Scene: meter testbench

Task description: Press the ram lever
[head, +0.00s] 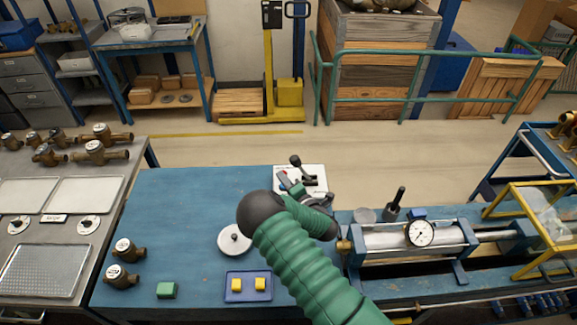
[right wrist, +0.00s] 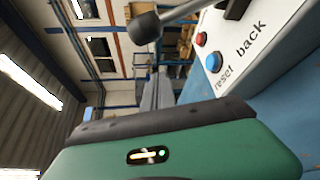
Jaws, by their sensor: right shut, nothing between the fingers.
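A white control box (head: 316,172) stands at the back edge of the blue bench, with a black ball-ended lever (head: 295,160) on it. In the right wrist view the lever's dark knob (right wrist: 145,27) and metal shaft show near the top, beside a red button (right wrist: 200,39) and a blue button (right wrist: 213,62). The words "reset" and "back" are printed there. My right gripper (head: 296,189) is shut and empty, just in front of the box and partly covering it. I cannot tell whether it touches the lever. My left gripper is out of view.
A cylinder rig with a dial gauge (head: 421,233) stands on the right, with a black upright handle (head: 398,198) behind it. The bench's left back area is clear.

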